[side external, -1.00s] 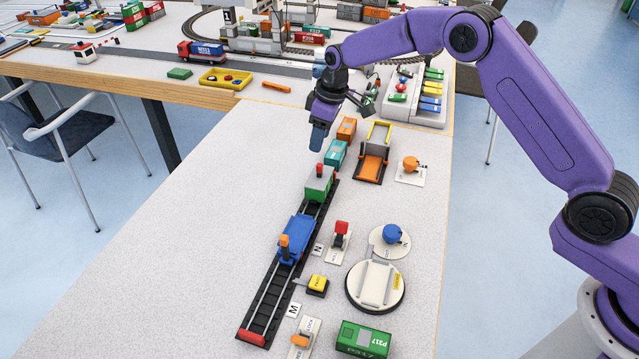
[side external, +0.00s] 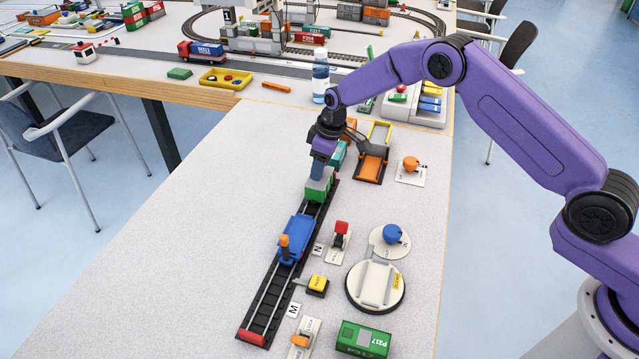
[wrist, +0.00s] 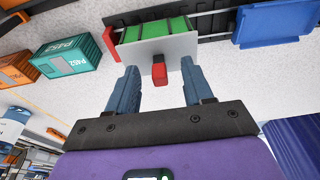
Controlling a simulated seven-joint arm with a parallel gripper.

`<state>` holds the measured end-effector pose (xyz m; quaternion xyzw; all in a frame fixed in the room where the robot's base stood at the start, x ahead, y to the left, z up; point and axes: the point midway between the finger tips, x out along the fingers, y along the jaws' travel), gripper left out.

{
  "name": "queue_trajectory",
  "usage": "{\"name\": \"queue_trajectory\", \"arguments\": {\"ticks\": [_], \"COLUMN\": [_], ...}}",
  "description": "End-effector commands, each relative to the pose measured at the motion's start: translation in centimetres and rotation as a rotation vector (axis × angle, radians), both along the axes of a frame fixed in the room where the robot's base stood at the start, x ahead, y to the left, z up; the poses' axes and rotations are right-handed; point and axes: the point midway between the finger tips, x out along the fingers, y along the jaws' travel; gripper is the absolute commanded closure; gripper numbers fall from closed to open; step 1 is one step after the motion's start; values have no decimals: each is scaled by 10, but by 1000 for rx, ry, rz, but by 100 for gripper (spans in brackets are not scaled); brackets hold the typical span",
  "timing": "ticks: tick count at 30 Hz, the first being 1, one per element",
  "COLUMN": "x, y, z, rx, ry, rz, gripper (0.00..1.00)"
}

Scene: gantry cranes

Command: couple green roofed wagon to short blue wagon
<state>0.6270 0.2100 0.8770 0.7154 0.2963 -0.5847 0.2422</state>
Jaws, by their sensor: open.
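The green roofed wagon (side external: 317,195) stands on the far end of the black track (side external: 262,312). In the wrist view the wagon's pale roof (wrist: 178,47) carries a red knob (wrist: 158,72). My gripper (side external: 316,176) is open just above this wagon. In the wrist view its blue fingers (wrist: 158,68) stand either side of the knob, apart from it. The short blue wagon (side external: 296,240), with an orange post, stands nearer the camera on the same track; its edge shows in the wrist view (wrist: 275,24). A gap separates the wagons. Their couplings are too small to make out.
A red stop (side external: 252,337) closes the near track end. A red-topped lever (side external: 340,234), a yellow button (side external: 317,284) and a round turntable (side external: 375,285) stand right of the track. Teal (wrist: 68,57) and orange containers lie beyond. The table left of the track is clear.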

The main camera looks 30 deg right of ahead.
Motion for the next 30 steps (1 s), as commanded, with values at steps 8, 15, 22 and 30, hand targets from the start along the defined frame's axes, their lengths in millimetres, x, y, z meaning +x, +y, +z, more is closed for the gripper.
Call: {"name": "queue_trajectory", "arguments": {"ticks": [8, 15, 22, 30], "x": [0, 0, -4, -10], "y": [0, 0, 4, 11], "z": [0, 0, 0, 0], "rx": [0, 0, 0, 0], "ry": [0, 0, 1, 1], "rz": [0, 0, 2, 1], "gripper": [75, 100, 100, 100]}}
